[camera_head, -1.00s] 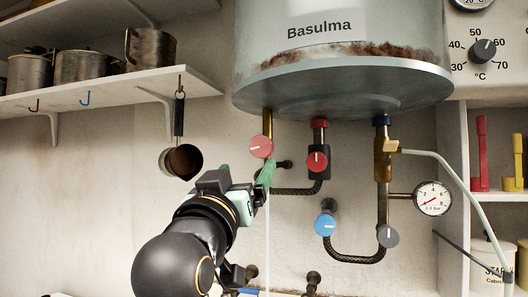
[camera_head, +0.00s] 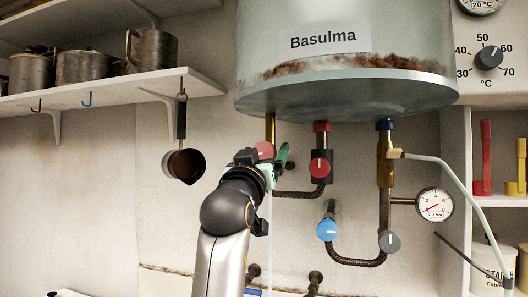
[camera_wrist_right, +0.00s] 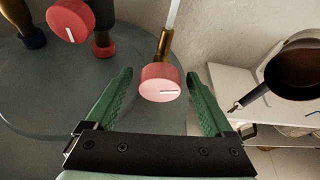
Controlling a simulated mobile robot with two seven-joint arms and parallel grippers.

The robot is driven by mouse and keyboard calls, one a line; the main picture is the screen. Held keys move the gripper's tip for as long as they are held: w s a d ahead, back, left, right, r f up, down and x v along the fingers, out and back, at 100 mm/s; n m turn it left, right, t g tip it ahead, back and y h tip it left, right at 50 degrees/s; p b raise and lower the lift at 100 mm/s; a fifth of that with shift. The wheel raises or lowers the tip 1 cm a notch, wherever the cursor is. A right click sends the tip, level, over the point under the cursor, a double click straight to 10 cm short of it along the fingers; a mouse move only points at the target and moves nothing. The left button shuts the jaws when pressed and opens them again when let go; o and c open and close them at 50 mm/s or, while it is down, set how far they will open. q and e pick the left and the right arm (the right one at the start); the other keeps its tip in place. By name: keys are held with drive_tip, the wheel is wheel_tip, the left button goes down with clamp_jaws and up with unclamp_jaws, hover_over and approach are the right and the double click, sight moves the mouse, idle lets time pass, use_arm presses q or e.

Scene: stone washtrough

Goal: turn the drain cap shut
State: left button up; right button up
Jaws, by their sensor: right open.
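A pinkish-red round cap (camera_head: 264,150), which I take to be the drain cap, is at the lower end of a brass pipe under the boiler. In the right wrist view the cap (camera_wrist_right: 160,84) shows a white mark lying roughly level in the picture. My right gripper (camera_head: 268,158) is at the cap, partly covering it in the head view. In the right wrist view its green fingers (camera_wrist_right: 160,77) are open, one on each side of the cap, with a narrow gap at both sides. My left gripper is not in view.
A red knob (camera_head: 319,167) on the neighbouring pipe is close to the right. A blue knob (camera_head: 327,229), grey knob (camera_head: 390,242) and pressure gauge (camera_head: 434,204) are further right. A small pan (camera_head: 184,165) hangs at left below the shelf (camera_head: 110,97).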

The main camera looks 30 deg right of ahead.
drive_tip(key=shift+c, duration=0.4)
drive_tip(key=c, duration=1.3)
